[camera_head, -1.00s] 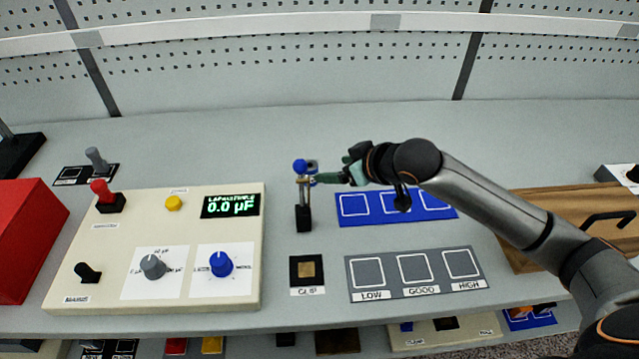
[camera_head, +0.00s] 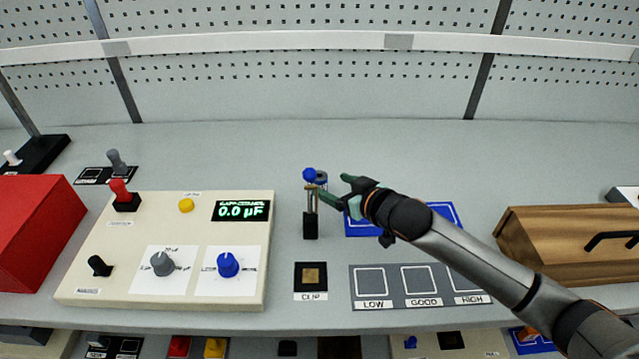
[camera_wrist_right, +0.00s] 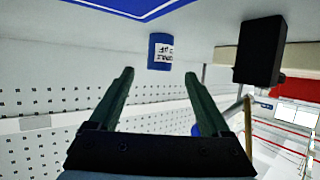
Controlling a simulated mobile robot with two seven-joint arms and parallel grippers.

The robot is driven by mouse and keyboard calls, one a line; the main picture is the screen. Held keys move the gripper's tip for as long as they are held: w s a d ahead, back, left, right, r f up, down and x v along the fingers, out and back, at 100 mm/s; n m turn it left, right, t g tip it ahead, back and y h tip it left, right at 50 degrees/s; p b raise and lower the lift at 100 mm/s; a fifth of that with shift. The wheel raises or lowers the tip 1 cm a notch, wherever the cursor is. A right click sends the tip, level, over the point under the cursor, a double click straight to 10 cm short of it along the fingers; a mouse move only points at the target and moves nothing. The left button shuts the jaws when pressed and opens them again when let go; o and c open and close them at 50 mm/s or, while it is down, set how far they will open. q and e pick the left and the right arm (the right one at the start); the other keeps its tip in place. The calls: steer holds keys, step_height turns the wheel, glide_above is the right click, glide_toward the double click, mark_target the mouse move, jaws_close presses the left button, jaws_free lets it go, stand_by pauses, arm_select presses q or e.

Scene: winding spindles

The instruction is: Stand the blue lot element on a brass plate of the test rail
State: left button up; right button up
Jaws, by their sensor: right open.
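The blue lot element (camera_wrist_right: 161,52) is a small blue cylinder with a white label. In the right wrist view it stands on the bench just beyond the gap between my fingertips. A brass plate (camera_head: 311,276) lies on a black pad marked CLIP. My left gripper is out of view.
The stand's black base (camera_wrist_right: 260,48) and rod are close beside one finger. A blue tray (camera_head: 440,212) lies under my right arm. A grey LOW/GOOD/HIGH mat (camera_head: 394,288) lies in front. The meter box (camera_head: 130,280) is left; a wooden box (camera_head: 560,260) is right.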

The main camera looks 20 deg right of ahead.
mark_target(324, 182)
steer(key=shift+x, duration=2.65)
steer(key=shift+f, duration=0.15)
steer(key=shift+c, duration=0.3)
jaws_close()
